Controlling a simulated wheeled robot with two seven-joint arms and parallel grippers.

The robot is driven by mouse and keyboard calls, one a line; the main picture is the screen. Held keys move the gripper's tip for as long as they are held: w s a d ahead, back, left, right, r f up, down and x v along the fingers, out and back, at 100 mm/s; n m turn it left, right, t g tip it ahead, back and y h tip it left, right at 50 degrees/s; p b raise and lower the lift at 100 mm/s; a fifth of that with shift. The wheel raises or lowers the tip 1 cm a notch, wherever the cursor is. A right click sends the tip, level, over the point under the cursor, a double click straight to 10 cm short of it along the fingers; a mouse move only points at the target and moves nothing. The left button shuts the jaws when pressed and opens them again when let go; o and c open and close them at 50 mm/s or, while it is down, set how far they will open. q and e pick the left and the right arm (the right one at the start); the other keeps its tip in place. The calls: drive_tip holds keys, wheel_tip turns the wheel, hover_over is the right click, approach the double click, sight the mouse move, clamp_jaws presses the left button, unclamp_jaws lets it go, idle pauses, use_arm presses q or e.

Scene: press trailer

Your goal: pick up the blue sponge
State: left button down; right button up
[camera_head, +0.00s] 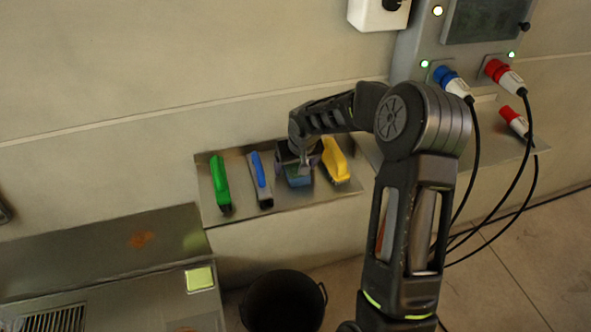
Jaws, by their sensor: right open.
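The blue sponge (297,180) lies on a metal shelf (237,212) on the wall, between a blue-handled tool and a yellow tool. My right gripper (296,166) is over the sponge from above, with its jaws open around or just above it. The arm and gripper hide the sponge's top, and I cannot tell whether the fingers touch it. My left gripper does not show.
A black bucket (284,303) stands below. Plugs with black cables (521,190) hang at the right.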

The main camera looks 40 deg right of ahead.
drive_tip(key=shift+c, duration=0.2)
drive_tip(key=c, duration=1.4)
